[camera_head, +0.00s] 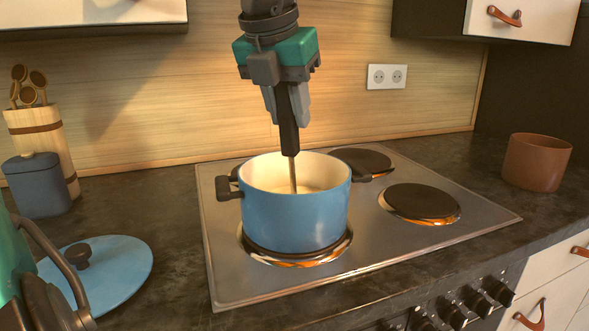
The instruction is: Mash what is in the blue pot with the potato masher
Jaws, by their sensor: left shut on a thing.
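The blue pot (295,219) stands on the front left burner of the cooktop. Its inside is cream-coloured, and I cannot make out its contents. My left gripper (288,112) is above the pot, pointing down. It is shut on the black handle of the potato masher (289,138). The masher is nearly upright, and its thin shaft goes down into the pot. Its head is hidden behind the pot's front wall, so I cannot tell what it touches. My right gripper is not in view.
The cooktop (222,275) has free burners at the back and right. A blue lid (122,272) lies on the counter at left. Behind it are a dark blue canister (38,186) and a wooden utensil block (40,133). A brown pot (536,162) stands at right.

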